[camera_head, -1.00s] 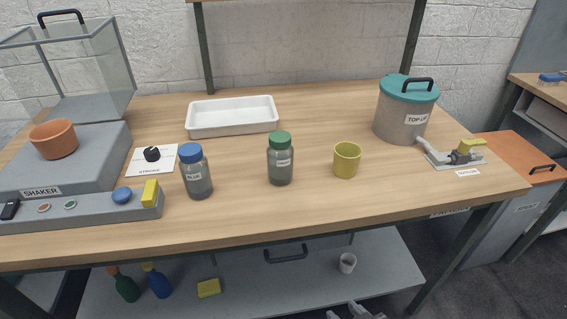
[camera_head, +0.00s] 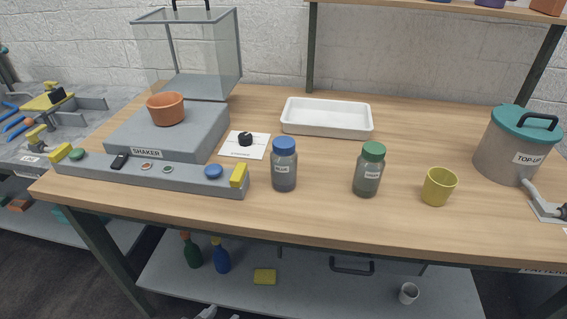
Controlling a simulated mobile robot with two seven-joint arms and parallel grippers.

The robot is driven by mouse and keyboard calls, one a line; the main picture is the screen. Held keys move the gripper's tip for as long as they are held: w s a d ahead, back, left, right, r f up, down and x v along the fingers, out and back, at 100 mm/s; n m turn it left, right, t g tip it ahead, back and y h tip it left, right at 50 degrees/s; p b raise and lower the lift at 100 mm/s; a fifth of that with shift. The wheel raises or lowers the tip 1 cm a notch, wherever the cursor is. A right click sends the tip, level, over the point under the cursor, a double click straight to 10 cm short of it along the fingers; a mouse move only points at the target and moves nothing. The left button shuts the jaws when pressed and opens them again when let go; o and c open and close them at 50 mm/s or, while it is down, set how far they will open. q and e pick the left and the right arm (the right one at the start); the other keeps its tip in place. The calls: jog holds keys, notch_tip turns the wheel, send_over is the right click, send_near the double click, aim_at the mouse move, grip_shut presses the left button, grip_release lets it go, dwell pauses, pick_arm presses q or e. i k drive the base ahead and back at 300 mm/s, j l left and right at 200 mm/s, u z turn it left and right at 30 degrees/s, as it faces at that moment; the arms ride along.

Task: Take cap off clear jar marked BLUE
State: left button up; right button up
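The clear jar with a blue cap (camera_head: 284,145) stands upright on the wooden table, just right of the shaker's control bar. Its label (camera_head: 283,169) is too small to read clearly now. The blue cap sits on top of the jar. A similar clear jar with a green cap (camera_head: 369,170) stands to its right. A small grey part shows at the bottom edge of the picture, and I cannot tell whether it is a gripper. No gripper is clearly in view, and none is near the jars.
A yellow cup (camera_head: 438,187) and the TOP-UP pot (camera_head: 513,150) stand to the right. A white tray (camera_head: 326,131) lies behind the jars. The shaker (camera_head: 150,145) with an orange pot (camera_head: 166,108) is at left. The table (camera_head: 330,220) in front of the jars is clear.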

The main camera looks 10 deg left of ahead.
aim_at(284, 168)
jog(key=j+z, duration=0.2)
jog(key=j, duration=0.3)
jog(key=k+j+z, duration=0.2)
jog(key=j, duration=0.3)
jog(key=j+z, duration=0.2)
jog(key=j, duration=0.3)
